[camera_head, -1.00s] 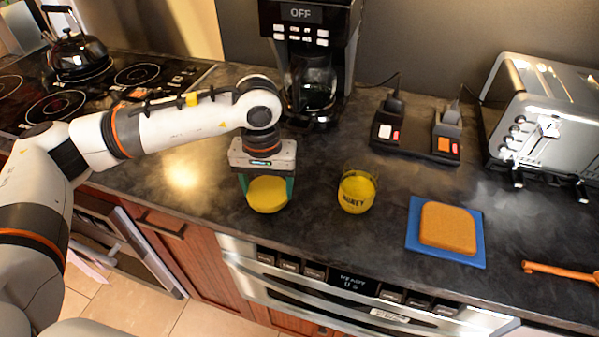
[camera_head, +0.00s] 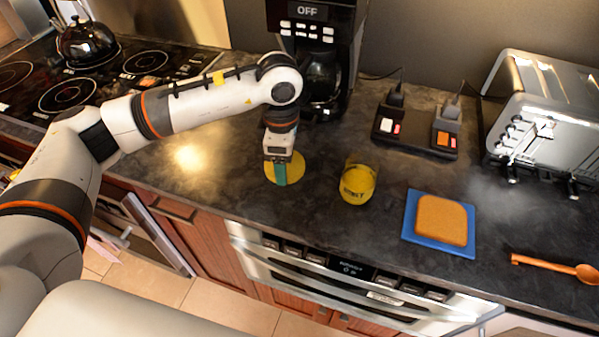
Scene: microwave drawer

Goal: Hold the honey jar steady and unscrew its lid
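The honey jar (camera_head: 357,186) is a small yellow jar with dark lettering, upright on the dark counter. Its top looks uncovered, with a clear rim. The round yellow lid (camera_head: 284,168) is apart from the jar, to its left. My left gripper (camera_head: 281,172) points down over the lid, with one green finger in front of it; the other finger is hidden behind. It appears shut on the lid. Whether the lid touches the counter is hard to tell. No gripper is on the jar. My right gripper is out of view.
A slice of bread (camera_head: 441,219) lies on a blue board (camera_head: 408,225) to the right, with an orange spoon (camera_head: 555,266) beyond. The counter left of the lid is clear.

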